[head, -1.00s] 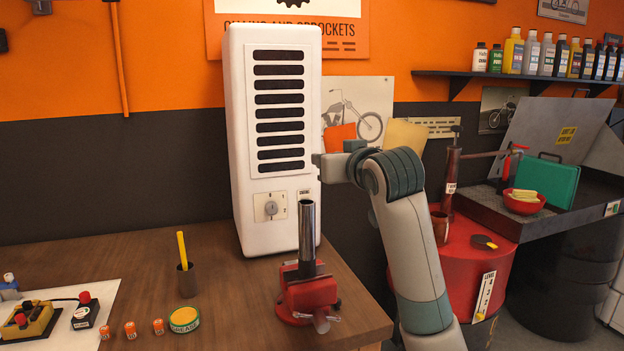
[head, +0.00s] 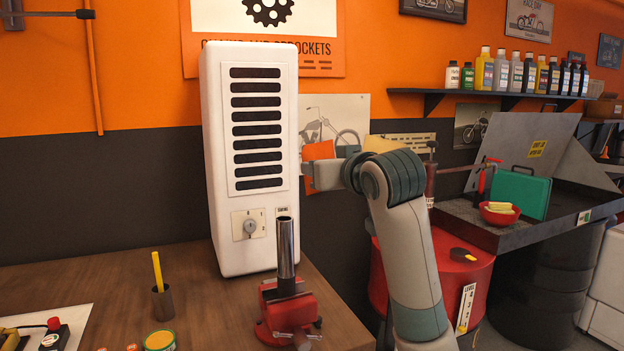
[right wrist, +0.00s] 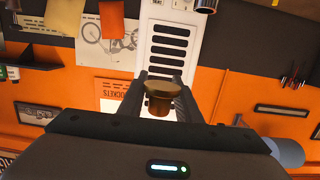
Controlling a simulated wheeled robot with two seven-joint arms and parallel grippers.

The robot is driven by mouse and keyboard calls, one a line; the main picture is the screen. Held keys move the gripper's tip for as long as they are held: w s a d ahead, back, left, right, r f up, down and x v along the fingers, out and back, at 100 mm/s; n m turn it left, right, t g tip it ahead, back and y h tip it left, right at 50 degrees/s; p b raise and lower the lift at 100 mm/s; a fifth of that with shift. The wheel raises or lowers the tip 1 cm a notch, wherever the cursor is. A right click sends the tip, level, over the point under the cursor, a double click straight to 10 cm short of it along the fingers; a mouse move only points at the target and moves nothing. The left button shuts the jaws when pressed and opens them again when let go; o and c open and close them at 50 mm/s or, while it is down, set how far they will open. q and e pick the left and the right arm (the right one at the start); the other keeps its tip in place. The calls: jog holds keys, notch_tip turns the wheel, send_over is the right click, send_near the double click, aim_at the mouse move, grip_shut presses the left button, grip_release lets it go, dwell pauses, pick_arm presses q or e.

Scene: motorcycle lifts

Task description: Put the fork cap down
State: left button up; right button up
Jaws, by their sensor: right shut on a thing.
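The fork cap (right wrist: 162,90), a brassy round piece with a wider flange, sits between the fingers of my right gripper (right wrist: 164,88) in the right wrist view. The gripper is shut on it. In the head view my right gripper (head: 309,173) is beside the right edge of the white heater, above the bench; I cannot make out the cap there. A chrome fork tube (head: 286,248) stands upright, slightly tilted, in a red vise (head: 289,314) on the bench, below the gripper. My left gripper is out of view.
A red drum (head: 452,263) with a dark round item on top stands right of the bench. Bare wood lies between cup and vise.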

jog(key=s+d+f+m+h+p, duration=0.1)
jog(key=s+d+f+p, duration=0.15)
jog(key=f, duration=0.75)
jog(key=s+d+f+m+h+p, duration=0.15)
jog(key=s+d+f, duration=0.25)
jog(key=f, duration=0.5)
pick_arm(q)
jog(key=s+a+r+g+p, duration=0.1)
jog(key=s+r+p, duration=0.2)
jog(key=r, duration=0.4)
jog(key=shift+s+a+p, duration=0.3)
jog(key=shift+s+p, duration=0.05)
jog(key=shift+p, duration=0.05)
pick_arm(e)
jog(key=s+d+f, duration=0.2)
jog(key=s+f, duration=0.1)
jog(key=s, duration=0.2)
jog(key=s+d+f+h, duration=0.1)
jog(key=s+d+f, duration=0.1)
jog(key=s, duration=0.3)
jog(key=s+d+f+m+h, duration=0.1)
jog(key=s+d+f, duration=0.1)
jog(key=s+f, duration=0.2)
jog(key=shift+s+f+t, duration=0.2)
jog(key=shift+s+t, duration=0.2)
jog(key=shift+s, duration=0.1)
jog(key=shift+d+h, duration=0.1)
jog(key=shift+h, duration=0.15)
